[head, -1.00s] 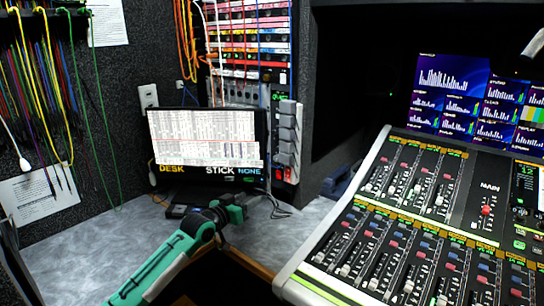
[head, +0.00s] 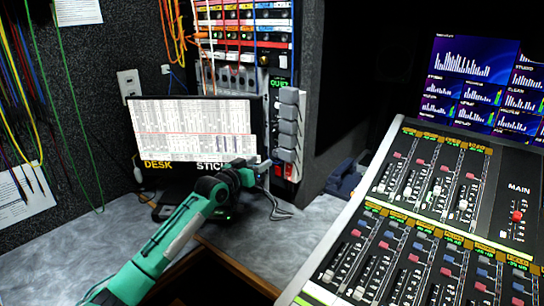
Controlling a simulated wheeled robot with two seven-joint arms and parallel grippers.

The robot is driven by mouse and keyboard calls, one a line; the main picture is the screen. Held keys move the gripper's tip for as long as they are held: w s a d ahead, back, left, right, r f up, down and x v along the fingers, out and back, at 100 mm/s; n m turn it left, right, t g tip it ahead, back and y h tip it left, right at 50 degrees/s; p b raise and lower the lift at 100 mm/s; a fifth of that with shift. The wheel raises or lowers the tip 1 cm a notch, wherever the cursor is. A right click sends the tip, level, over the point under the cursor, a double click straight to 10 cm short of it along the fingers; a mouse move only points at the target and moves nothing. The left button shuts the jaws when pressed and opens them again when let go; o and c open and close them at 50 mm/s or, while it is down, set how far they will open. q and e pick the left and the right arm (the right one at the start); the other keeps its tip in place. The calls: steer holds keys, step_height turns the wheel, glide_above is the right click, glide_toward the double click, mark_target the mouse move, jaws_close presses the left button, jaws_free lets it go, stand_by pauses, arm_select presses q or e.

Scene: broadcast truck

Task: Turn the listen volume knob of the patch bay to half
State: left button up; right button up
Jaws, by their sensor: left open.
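The patch bay (head: 243,32) is the rack panel of pink, red and orange rows at the top middle, with orange, white and blue cords hanging across it. My left arm, green and black, comes up from the lower left. My left gripper (head: 264,166) is open, in front of the monitor's lower right corner, below the patch bay and apart from the knob. My right gripper is not in view.
A monitor (head: 195,125) stands on the grey desk (head: 60,250) below the patch bay. A stack of grey blocks (head: 288,125) is right of it. The mixing console (head: 400,240) fills the lower right. Cables hang at the left. A grey cable lies on the desk.

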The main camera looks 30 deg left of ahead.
mark_target(275, 153)
arm_select(q)
steer(key=w, duration=0.5)
steer(key=shift+w+d, duration=0.2)
steer(key=shift+w, duration=0.2)
steer(key=shift+w+d+b, duration=0.1)
steer(key=shift+w+b, duration=0.2)
steer(key=shift+w, duration=0.55)
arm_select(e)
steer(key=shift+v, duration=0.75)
arm_select(q)
steer(key=shift+c, duration=0.5)
steer(key=c, duration=0.9)
